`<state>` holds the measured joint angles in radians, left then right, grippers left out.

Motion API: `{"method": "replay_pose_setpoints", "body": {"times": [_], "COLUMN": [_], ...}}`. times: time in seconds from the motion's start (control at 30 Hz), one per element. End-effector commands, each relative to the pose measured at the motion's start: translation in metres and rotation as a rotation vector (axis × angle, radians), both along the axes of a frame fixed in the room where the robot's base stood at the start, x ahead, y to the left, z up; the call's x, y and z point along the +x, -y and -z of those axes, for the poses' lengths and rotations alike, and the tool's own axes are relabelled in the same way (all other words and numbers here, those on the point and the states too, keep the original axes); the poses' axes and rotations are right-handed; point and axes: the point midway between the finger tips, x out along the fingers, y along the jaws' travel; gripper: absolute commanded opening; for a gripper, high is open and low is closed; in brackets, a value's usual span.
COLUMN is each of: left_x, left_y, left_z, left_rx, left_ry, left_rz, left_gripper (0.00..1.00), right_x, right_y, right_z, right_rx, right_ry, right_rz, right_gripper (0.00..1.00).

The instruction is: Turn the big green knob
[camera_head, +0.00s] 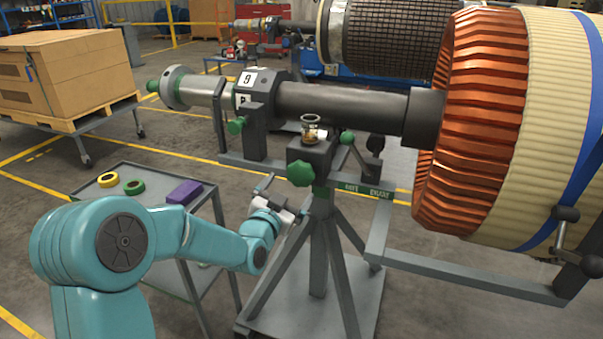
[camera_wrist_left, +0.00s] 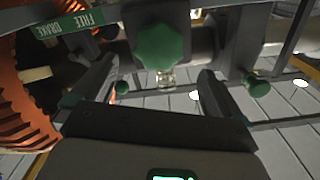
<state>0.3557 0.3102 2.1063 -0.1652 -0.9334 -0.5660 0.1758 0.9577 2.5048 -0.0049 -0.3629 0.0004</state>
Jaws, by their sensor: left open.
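The big green knob (camera_head: 301,173) is a lobed star-shaped handle on the front of the rotor stand's dark block. It also shows at the top middle of the left wrist view (camera_wrist_left: 160,48). My left gripper (camera_head: 283,198) is open and empty, just below and left of the knob in the head view. In the wrist view its two dark fingers (camera_wrist_left: 157,72) are spread, with the knob ahead and between their lines. I see no contact with the knob. My right gripper is in neither view.
A copper-and-cream rotor (camera_head: 482,130) with a dark shaft (camera_head: 340,108) rests on the stand. A small glass jar (camera_head: 311,128) sits on the block above the knob. Smaller green knobs (camera_head: 236,126) are nearby. A grey cart (camera_head: 137,168) with tape rolls and a purple box (camera_head: 184,192) stands left.

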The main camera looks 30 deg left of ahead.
Motion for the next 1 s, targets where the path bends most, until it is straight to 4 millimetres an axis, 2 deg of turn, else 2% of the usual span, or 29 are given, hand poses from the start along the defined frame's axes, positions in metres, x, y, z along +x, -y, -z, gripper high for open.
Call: {"method": "replay_pose_setpoints", "body": {"times": [0.1,0.33,0.5,0.77,0.8,0.93,1.0], "left_x": [0.029,0.068,0.079,0.080,0.080,0.080,0.080], "left_y": [-0.006,-0.013,-0.015,-0.015,-0.015,-0.015,-0.015], "left_z": [-0.001,-0.001,0.000,0.000,0.000,0.000,0.000], "left_rx": [-0.001,-0.002,-0.002,-0.002,-0.002,-0.002,-0.002], "left_ry": [0.000,0.001,0.000,0.000,0.000,0.000,0.001], "left_rz": [0.002,0.001,0.001,0.001,0.001,0.001,0.001], "left_gripper": [1.00,1.00,1.00,1.00,0.94,0.51,0.49], "right_x": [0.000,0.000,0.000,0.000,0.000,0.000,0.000], "right_y": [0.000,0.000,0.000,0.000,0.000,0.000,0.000], "right_z": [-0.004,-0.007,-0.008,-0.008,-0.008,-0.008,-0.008], "right_rx": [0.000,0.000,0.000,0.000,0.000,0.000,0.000], "right_ry": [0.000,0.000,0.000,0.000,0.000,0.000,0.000], "right_rz": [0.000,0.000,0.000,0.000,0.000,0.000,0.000], "right_gripper": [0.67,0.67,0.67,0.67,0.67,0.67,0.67]}}
